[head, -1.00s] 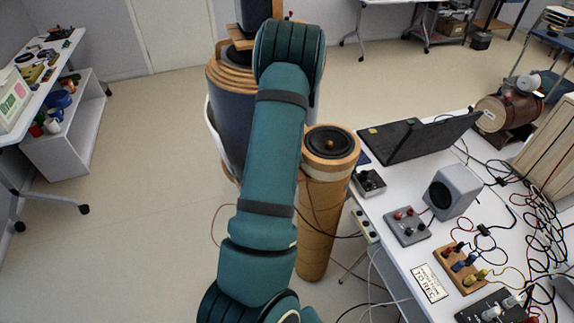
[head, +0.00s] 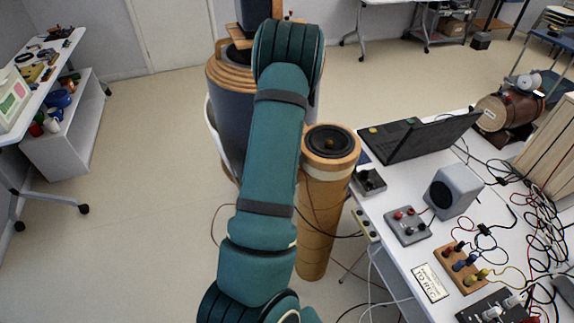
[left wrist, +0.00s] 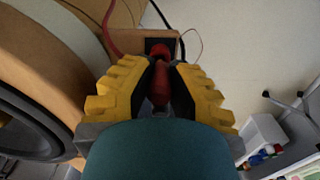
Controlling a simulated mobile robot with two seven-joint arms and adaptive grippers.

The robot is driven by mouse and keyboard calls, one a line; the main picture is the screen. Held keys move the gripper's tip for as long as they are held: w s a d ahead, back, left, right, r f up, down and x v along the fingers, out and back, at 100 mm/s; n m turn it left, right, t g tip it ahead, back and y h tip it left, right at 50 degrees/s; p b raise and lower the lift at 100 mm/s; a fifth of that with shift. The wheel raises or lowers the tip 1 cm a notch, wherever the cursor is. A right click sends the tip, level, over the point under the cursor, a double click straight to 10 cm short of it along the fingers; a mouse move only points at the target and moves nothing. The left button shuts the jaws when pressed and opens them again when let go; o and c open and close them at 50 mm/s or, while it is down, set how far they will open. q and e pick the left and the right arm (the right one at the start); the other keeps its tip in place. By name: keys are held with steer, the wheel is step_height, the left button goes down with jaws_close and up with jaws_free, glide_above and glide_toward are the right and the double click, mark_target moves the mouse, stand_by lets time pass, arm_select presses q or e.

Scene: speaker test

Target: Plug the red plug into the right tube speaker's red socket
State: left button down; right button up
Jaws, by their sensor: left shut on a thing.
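The right tube speaker (head: 323,225) is a tall tan cylinder with a black cone on top, standing left of the white table. My teal left arm crosses the middle of the head view and hides its gripper there. In the left wrist view my left gripper (left wrist: 160,80), with yellow-backed fingers, is shut on the red plug (left wrist: 160,88). A round red part (left wrist: 160,50), seemingly the red socket, shows just beyond the plug on a small plate at a speaker's wooden edge. I cannot tell whether plug and socket touch. My right gripper is out of view.
A larger dark speaker (head: 228,110) with wooden rings stands behind my arm. The white table (head: 388,262) at right holds a laptop (head: 415,138), a grey speaker box (head: 452,192), terminal boards and loose cables. Open floor (head: 130,180) lies at left.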

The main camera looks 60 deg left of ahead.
arm_select(q)
steer(key=shift+f+b, duration=0.7)
steer(key=shift+f, duration=0.2)
stand_by(0.5)
steer(key=c, duration=1)
jaws_free()
steer(key=shift+o, duration=0.2)
steer(key=shift+r, duration=0.1)
steer(key=shift+r+p, duration=2.8)
steer(key=shift+r, duration=0.9)
